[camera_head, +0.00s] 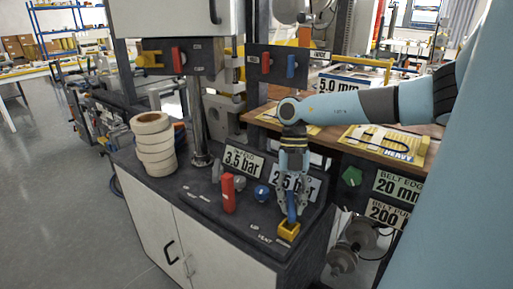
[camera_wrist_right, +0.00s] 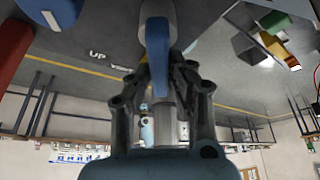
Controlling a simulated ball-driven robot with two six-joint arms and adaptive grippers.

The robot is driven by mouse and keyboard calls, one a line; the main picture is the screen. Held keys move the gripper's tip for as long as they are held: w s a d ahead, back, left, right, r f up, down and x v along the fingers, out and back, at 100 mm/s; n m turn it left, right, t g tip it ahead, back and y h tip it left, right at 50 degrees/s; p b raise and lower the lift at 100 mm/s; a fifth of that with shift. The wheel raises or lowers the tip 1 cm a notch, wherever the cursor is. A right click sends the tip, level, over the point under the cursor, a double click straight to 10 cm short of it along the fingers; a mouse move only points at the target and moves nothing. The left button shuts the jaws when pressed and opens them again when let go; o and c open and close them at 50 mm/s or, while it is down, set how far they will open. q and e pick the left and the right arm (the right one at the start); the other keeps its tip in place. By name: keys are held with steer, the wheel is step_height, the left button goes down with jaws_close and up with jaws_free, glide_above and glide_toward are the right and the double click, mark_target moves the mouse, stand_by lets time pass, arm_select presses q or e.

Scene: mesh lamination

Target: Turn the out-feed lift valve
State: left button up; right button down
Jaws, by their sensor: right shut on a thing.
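My right gripper (camera_head: 291,203) points down at the right front of the dark console top. My left gripper is not in view.
A red lever (camera_head: 228,193), a blue knob (camera_head: 262,193) and a grey knob (camera_head: 239,183) stand left of the gripper. Gauge plates (camera_head: 240,160) rise behind. White tape rolls (camera_head: 153,145) are stacked at the console's left. A green knob (camera_head: 351,177) is to the right.

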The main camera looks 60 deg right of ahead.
steer(key=shift+s+d+n+b, duration=0.15)
steer(key=shift+n+b, duration=0.3)
steer(key=shift+n, duration=0.25)
steer(key=shift+r+g, duration=0.1)
steer(key=shift+g, duration=0.2)
steer(key=c, duration=1.2)
jaws_free()
steer(key=shift+c, duration=0.2)
steer(key=v, duration=1.2)
